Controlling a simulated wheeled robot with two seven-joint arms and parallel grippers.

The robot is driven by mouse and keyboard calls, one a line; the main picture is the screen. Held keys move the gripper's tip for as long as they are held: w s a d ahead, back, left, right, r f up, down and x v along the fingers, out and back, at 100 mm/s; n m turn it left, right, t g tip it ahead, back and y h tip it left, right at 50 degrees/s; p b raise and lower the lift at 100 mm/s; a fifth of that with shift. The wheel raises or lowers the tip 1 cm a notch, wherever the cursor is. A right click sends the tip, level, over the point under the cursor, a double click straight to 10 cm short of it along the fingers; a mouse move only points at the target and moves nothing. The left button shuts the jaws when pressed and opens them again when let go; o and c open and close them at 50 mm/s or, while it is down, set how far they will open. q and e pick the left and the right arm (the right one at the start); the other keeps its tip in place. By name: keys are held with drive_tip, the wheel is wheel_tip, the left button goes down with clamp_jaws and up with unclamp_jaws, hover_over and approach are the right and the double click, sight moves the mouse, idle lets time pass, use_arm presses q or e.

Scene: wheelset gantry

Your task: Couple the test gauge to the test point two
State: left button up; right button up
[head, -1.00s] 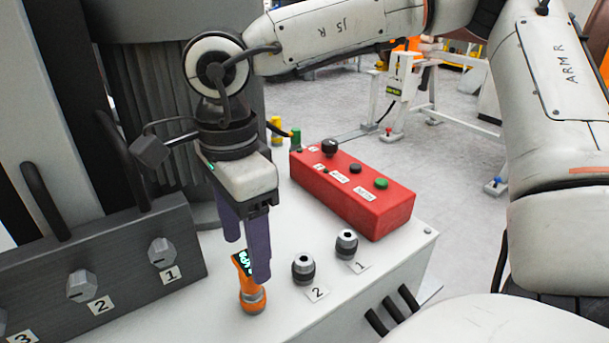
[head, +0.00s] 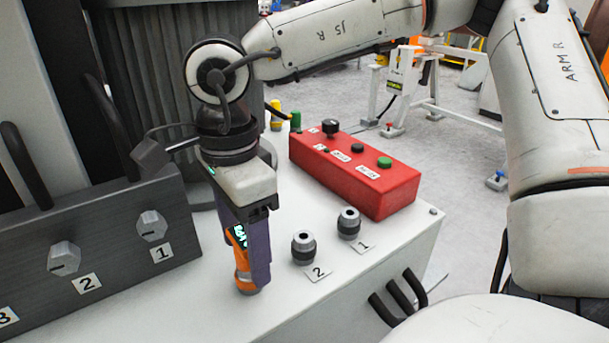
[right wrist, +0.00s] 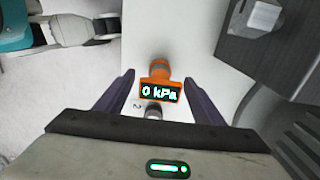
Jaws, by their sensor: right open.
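The test gauge (head: 242,272) is orange with a dark display and stands upright on the white bench top. In the right wrist view the gauge (right wrist: 158,72) shows "0 kPa". My right gripper (head: 250,280) points down with its purple fingers around the gauge. The right wrist view shows the gripper (right wrist: 160,85) open, with a gap on both sides of the gauge. Test point two (head: 303,247) is a grey metal fitting right of the gauge, beside label 2; nothing sits on it. In the right wrist view it (right wrist: 153,111) is partly hidden behind the display. My left gripper is not in view.
Test point one (head: 348,223) stands behind and right of test point two. A red button box (head: 355,180) lies at the back of the bench top (head: 340,300). A dark panel with numbered knobs (head: 100,250) stands at the left. Black handles (head: 400,295) stick out from the bench's front.

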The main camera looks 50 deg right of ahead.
sight(243, 235)
drive_tip(key=shift+b, duration=0.45)
idle(0.6)
drive_tip(key=c, duration=1.4)
drive_tip(key=shift+r+p, duration=1.95)
drive_tip(key=shift+r, duration=1.1)
